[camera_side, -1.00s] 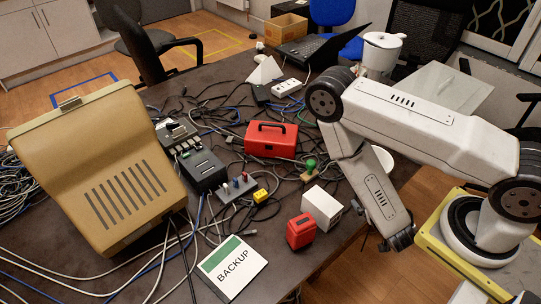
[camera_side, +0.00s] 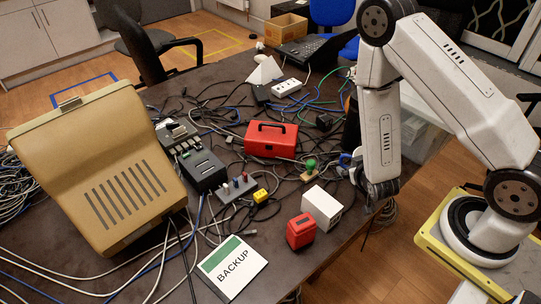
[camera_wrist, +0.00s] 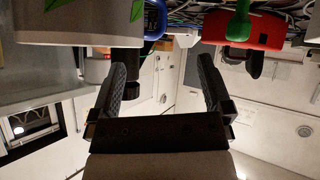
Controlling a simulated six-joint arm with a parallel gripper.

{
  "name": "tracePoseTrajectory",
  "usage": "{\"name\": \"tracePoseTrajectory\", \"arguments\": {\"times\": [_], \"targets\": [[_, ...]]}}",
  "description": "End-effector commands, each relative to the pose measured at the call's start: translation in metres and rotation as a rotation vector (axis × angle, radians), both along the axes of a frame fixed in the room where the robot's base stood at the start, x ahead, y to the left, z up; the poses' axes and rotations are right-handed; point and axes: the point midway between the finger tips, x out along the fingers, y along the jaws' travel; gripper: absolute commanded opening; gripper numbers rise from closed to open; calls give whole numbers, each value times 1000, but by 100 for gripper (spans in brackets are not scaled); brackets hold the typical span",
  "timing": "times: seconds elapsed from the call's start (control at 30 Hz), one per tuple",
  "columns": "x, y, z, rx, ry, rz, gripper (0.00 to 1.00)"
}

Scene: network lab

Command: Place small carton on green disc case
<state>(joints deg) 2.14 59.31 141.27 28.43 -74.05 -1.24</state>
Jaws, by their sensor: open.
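The small white carton (camera_side: 322,207) stands near the table's right front edge in the side view. The flat disc case (camera_side: 232,268), white with a green band and the word BACKUP, lies on the table's front part, left of and nearer than the carton. My gripper (camera_side: 357,178) is right of and a little beyond the carton, apart from it. In the wrist view my gripper (camera_wrist: 166,85) has its two fingers spread with nothing between them. I cannot make out the carton or the disc case in the wrist view.
A red block (camera_side: 301,231) stands close to the carton on the case side. A green-handled stamp (camera_side: 310,170) and red toolbox (camera_side: 271,139) lie beyond. Cables and a hub (camera_side: 238,188) crowd the left. A white thing with green leaves (camera_wrist: 75,22) is near my gripper.

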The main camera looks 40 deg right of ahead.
Motion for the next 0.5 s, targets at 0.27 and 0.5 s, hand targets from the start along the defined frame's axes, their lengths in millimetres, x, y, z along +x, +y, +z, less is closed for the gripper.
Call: {"name": "tracePoseTrajectory", "arguments": {"times": [0.27,0.5], "targets": [[47,49,23,328,-96,50,100],[70,86,45,545,-105,85,100]]}}
